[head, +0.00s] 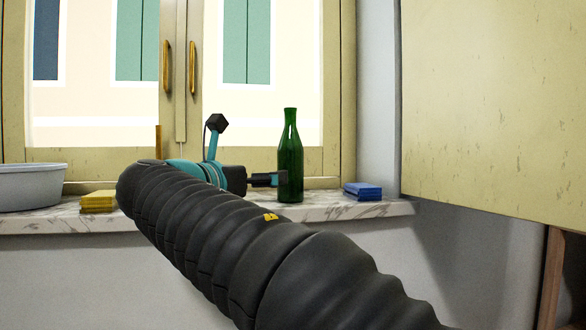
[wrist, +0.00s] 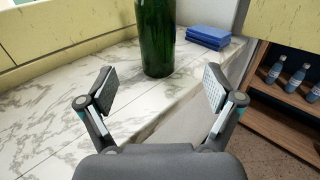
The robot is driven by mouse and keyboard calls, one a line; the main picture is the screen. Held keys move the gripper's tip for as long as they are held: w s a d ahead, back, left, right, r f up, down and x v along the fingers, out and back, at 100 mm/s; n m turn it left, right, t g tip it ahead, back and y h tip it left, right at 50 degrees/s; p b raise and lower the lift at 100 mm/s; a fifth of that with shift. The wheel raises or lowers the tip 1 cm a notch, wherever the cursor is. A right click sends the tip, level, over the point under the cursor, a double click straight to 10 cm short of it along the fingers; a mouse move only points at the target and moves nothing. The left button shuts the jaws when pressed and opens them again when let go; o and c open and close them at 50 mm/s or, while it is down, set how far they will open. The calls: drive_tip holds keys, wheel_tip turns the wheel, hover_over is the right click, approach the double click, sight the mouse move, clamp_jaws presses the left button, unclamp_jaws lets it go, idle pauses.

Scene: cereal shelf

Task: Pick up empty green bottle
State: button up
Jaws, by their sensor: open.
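The green bottle (head: 290,158) stands upright on the marble sill in front of the window. In the wrist view its lower part (wrist: 156,40) shows ahead of my gripper, and its top is cut off by the frame. My gripper (wrist: 160,88) is open and empty, with its fingers spread wide and the bottle beyond the fingertips, roughly in line with the gap. In the head view my gripper (head: 270,180) is just left of the bottle; whether it touches cannot be told there, but the wrist view shows them apart.
Blue sponges (head: 363,191) lie right of the bottle. Yellow sponges (head: 98,201) and a grey basin (head: 30,186) are on the left of the sill (head: 345,210). A yellowish cabinet (head: 495,110) hangs at right. Small bottles (wrist: 286,76) stand on a wooden shelf (wrist: 275,125).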

sight(290, 177)
drive_tip(key=x, duration=0.6)
drive_tip(key=shift+w+f, duration=0.1)
drive_tip(key=shift+w, duration=0.25)
drive_tip(key=shift+w+d+f, duration=0.2)
drive_tip(key=shift+w, duration=0.15)
drive_tip(key=x, duration=0.2)
drive_tip(key=f+x, duration=0.1)
drive_tip(key=x, duration=0.1)
drive_tip(key=shift+w+b, duration=0.25)
drive_tip(key=shift+b, duration=0.05)
drive_tip(key=shift+c, duration=0.3)
drive_tip(key=shift+r, duration=0.1)
drive_tip(key=c, duration=1.4)
